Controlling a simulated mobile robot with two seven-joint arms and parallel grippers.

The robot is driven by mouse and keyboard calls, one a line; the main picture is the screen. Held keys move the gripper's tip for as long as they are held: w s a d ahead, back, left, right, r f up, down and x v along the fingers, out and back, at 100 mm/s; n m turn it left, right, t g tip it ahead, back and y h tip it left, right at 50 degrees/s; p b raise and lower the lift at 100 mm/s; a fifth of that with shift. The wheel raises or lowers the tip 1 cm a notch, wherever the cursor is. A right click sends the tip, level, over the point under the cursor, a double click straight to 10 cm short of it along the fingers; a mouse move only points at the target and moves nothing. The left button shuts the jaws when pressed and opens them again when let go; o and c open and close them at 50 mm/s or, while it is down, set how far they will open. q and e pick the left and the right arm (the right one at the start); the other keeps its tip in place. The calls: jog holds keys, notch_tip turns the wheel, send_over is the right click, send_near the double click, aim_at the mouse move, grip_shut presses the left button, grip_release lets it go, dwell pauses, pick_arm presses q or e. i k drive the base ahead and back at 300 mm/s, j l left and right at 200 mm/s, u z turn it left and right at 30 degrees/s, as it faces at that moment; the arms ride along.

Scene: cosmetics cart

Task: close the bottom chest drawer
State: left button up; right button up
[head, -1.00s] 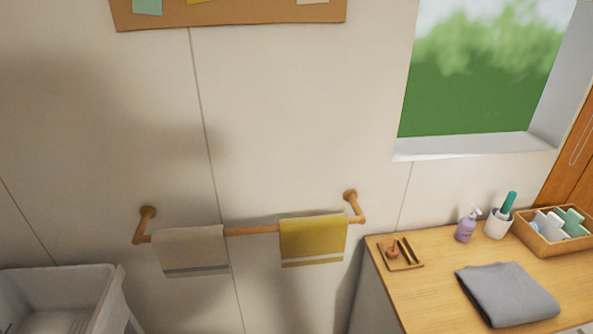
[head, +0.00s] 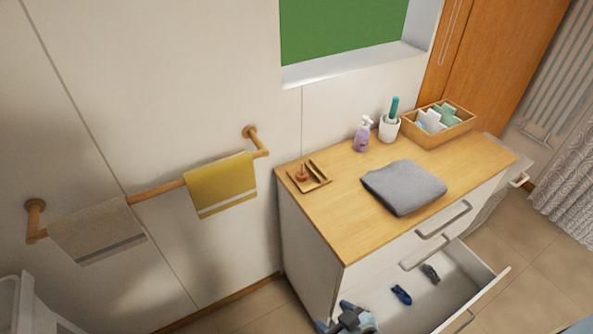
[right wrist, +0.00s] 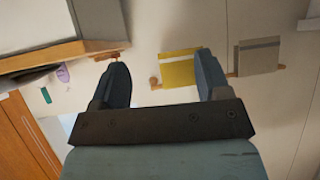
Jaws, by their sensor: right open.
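The white chest (head: 305,240) has a wooden top, and its low drawer (head: 445,291) is pulled out. A dark blue item (head: 401,294) and a dark grey item (head: 431,273) lie in that drawer. Its front panel runs along the lower right, partly cut by the frame edge. My right gripper (head: 334,314) is low by the chest's near left corner, at the drawer's left end; I cannot tell whether it touches. In the right wrist view its two fingers (right wrist: 162,64) are apart with nothing between them. My left gripper is not in view.
Two closed drawer fronts with handles (head: 445,219) are above the open one. A grey folded cloth (head: 403,187), purple bottle (head: 363,134), cup (head: 388,129) and wooden box (head: 440,125) stand on top. A towel bar (head: 158,190) is on the left wall. Floor (head: 535,240) is clear at right.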

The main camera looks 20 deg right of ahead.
aim_at(465, 277)
jog(key=j+z, duration=0.1)
jog(key=z, duration=1.9)
jog(key=k+l+z, duration=0.25)
jog(key=k+l, duration=0.15)
jog(key=i+l+u, duration=0.1)
jog(key=l+u, duration=0.25)
jog(key=l, duration=0.15)
jog(key=l+u, duration=0.75)
jog(key=l, duration=0.2)
